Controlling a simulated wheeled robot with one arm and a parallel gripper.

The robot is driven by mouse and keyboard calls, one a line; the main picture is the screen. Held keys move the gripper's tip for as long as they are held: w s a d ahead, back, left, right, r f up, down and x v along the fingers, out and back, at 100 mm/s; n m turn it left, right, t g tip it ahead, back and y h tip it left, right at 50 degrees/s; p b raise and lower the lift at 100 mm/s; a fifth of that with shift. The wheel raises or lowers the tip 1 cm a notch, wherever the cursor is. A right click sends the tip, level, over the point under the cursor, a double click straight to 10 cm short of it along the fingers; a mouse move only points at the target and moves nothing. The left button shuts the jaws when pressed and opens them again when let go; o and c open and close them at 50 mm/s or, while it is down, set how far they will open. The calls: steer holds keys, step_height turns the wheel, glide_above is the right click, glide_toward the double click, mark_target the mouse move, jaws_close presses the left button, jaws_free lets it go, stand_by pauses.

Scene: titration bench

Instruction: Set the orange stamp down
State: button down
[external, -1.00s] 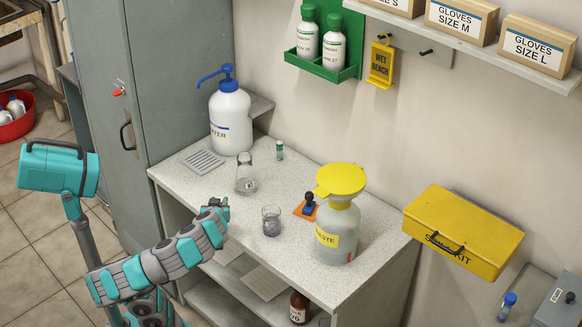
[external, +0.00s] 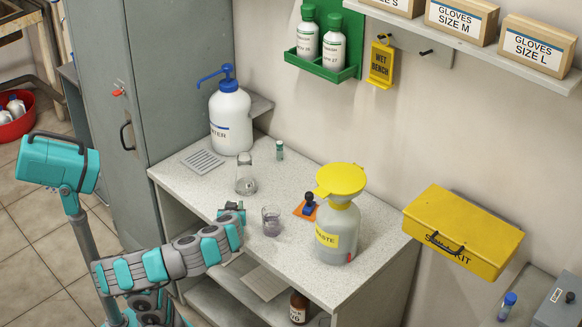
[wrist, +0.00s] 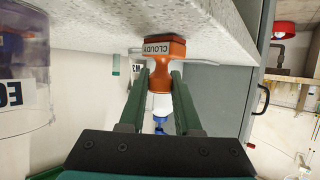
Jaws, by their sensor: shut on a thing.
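The orange stamp (wrist: 166,50), marked CLOUDY, is held between the two green fingers of my gripper (wrist: 161,80) in the wrist view. That view is upside down, with the bench top (wrist: 120,20) along its upper edge. The stamp's base is at or very close to the bench surface; I cannot tell whether it touches. In the external view my gripper (external: 233,208) is low over the bench's front edge, just left of a beaker with purplish liquid (external: 271,222). The stamp cannot be made out there.
A clear glass vessel (external: 245,178) and a small vial (external: 280,151) stand behind my gripper. A water pump bottle (external: 231,120) stands at the back left.

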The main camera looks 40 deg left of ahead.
steer(key=shift+f, duration=0.15)
steer(key=c, duration=0.6)
jaws_free()
steer(key=shift+r, duration=0.3)
steer(key=v, duration=1.2)
steer(key=shift+f, duration=0.2)
steer(key=shift+b, duration=0.3)
